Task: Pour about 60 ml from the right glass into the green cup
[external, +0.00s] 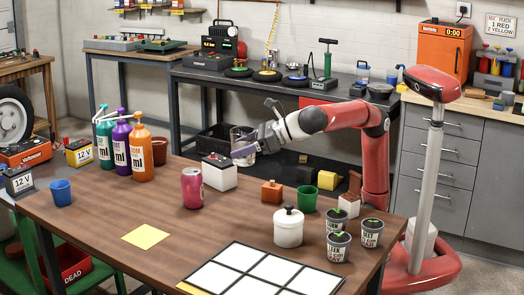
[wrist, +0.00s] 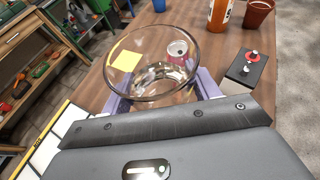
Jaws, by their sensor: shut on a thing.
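My gripper (external: 243,151) is shut on a clear glass (external: 237,136) and holds it above the table, near the white box with a black top. In the wrist view the glass (wrist: 152,76) sits between the two lavender fingers, its wide rim facing the camera. It looks about upright in the external view. I cannot tell how much liquid is in it. The green cup (external: 306,198) stands on the table's right half, behind the white lidded pot and to the right of my gripper. It does not show in the wrist view.
A red can (external: 192,188), a white lidded pot (external: 288,228), an orange-brown block (external: 271,190) and several seedling pots (external: 338,245) stand on the wooden table (external: 105,225). The white box (external: 218,174) is close below my gripper. The area around the yellow note (external: 146,237) is clear.

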